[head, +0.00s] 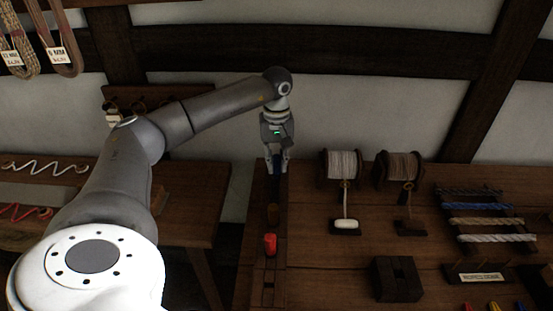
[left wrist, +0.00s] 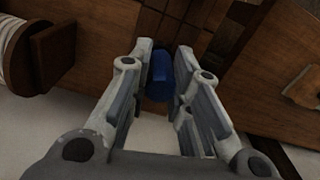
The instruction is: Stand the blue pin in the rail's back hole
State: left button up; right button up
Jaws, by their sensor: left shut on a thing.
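The blue pin (left wrist: 160,76) is between the fingers of my left gripper (left wrist: 160,68) in the left wrist view. In the head view it shows as a dark upright shape (head: 276,180) below my left gripper (head: 277,166), which is shut on it. The rail (head: 268,290) is a wooden strip with holes running away from me along the table's left side. The pin is over the rail's far part; I cannot tell whether its lower end is in a hole. A red pin (head: 270,244) stands nearer in the rail. My right gripper is not in view.
A small brown piece (head: 273,213) stands between the red pin and my gripper. Two cord spools (head: 342,165) (head: 398,166) stand to the right at the back. A dark slotted block (head: 397,278) and a rack of ropes (head: 487,222) are further right.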

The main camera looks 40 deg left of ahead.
pick_arm(q)
jog(key=shift+f+b, duration=0.35)
jog(key=shift+f, duration=0.35)
jog(key=shift+f, duration=0.1)
jog(key=o, duration=1)
jog(key=shift+c, duration=0.2)
notch_tip(320, 180, up, 12)
jog(key=shift+r, duration=0.1)
